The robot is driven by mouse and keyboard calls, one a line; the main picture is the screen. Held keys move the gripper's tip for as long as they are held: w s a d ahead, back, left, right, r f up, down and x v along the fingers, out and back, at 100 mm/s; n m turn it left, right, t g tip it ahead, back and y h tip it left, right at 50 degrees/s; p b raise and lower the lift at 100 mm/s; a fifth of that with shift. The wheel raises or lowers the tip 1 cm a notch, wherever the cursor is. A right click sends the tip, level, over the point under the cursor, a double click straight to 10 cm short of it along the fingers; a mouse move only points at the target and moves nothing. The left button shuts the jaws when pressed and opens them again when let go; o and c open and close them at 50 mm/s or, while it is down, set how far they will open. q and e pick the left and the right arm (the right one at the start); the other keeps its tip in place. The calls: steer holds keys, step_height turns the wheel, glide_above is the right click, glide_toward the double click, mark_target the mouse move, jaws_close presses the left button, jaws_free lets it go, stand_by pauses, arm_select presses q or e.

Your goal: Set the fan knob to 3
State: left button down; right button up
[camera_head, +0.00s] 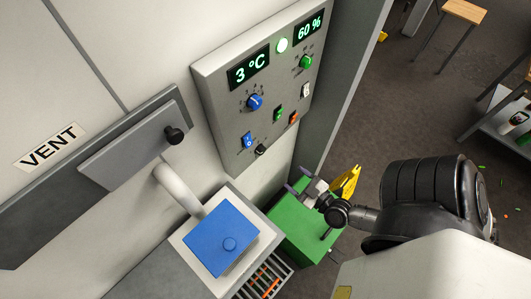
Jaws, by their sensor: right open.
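A grey control panel (221,82) on the cold-room wall carries a blue round knob (255,102) with marks around it and a green round knob (306,62). A small black knob or fitting (261,150) sits at its lower edge. The labels are too small to read, so I cannot tell which one is the fan knob or its setting. My right gripper (298,179) is open, below and right of the panel, apart from it. Its two fingers point toward the upper left. My left gripper is not in view.
A VENT slide with a black knob (174,135) is at left. A blue lid (213,237) and green box (290,220) are below.

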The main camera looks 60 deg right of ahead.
mark_target(263, 152)
steer(key=shift+n, duration=0.5)
steer(key=x, duration=0.7)
steer(key=p+x, duration=0.1)
steer(key=x, duration=0.5)
steer(key=shift+w+d+r, duration=0.15)
steer(key=shift+w+r, duration=0.1)
steer(key=shift+w, duration=0.15)
steer(key=c, duration=0.9)
